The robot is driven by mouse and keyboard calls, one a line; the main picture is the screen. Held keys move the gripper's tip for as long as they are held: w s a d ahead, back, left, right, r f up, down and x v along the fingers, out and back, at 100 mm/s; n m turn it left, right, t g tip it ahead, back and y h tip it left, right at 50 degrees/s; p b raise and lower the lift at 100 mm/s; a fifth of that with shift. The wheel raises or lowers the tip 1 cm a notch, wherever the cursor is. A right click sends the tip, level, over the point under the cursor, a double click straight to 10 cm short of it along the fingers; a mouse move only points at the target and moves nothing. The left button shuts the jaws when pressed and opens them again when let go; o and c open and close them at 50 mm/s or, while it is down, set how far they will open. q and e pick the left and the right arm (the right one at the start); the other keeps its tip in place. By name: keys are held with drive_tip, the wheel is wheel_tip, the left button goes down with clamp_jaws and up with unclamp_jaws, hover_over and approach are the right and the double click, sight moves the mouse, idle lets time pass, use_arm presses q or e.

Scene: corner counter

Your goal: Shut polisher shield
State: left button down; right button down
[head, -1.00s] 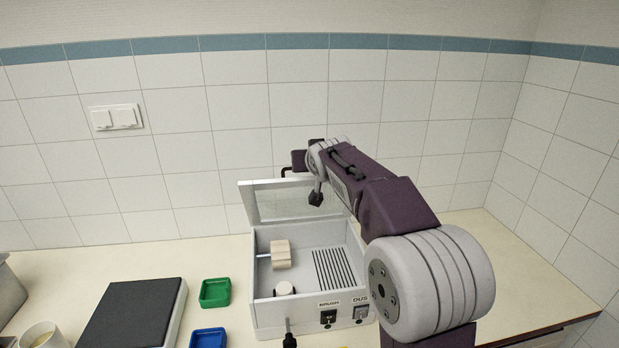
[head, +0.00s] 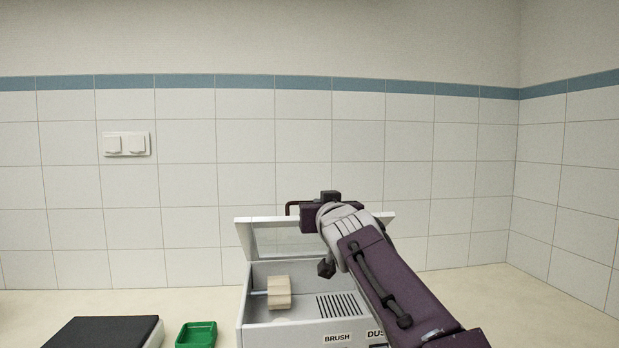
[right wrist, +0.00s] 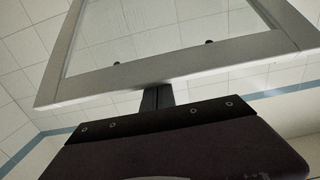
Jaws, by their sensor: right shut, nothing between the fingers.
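The polisher (head: 256,322) is a light grey open-topped box on the counter, seen in the head view. Its shield (head: 245,238), a pale frame with a clear pane, stands raised at the back of the box. In the right wrist view the shield's frame (right wrist: 190,70) crosses above my right gripper (right wrist: 156,97). The gripper's dark fingers are shut and empty, and their tips are at the frame's edge; I cannot tell whether they touch it. In the head view my right arm covers the shield's right part and hides the fingertips. My left gripper is not in view.
A pale polishing wheel (head: 279,290) and a slotted vent (head: 339,306) are inside the polisher. A green tray (head: 197,335) and a black-topped slab (head: 100,332) are to its left. The tiled wall is close behind. The counter right of my arm is clear.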

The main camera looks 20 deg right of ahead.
idle(0.6)
drive_tip(key=shift+r+p, duration=0.4)
drive_tip(key=r+p, duration=0.1)
drive_tip(key=w+r+p, duration=0.1)
drive_tip(key=r+p, duration=0.1)
drive_tip(key=shift+w+d, duration=0.1)
drive_tip(key=shift+d, duration=0.05)
drive_tip(key=shift+r, duration=0.2)
drive_tip(key=shift+s+a+f+b, duration=0.2)
drive_tip(key=shift+s+b, duration=0.05)
drive_tip(key=shift+s, duration=0.35)
drive_tip(key=shift+s+a+f+b, duration=0.15)
drive_tip(key=shift+s+b, duration=0.1)
drive_tip(key=shift+s, duration=0.3)
drive_tip(key=r+v, duration=0.1)
drive_tip(key=v, duration=0.6)
drive_tip(key=shift+b, duration=0.4)
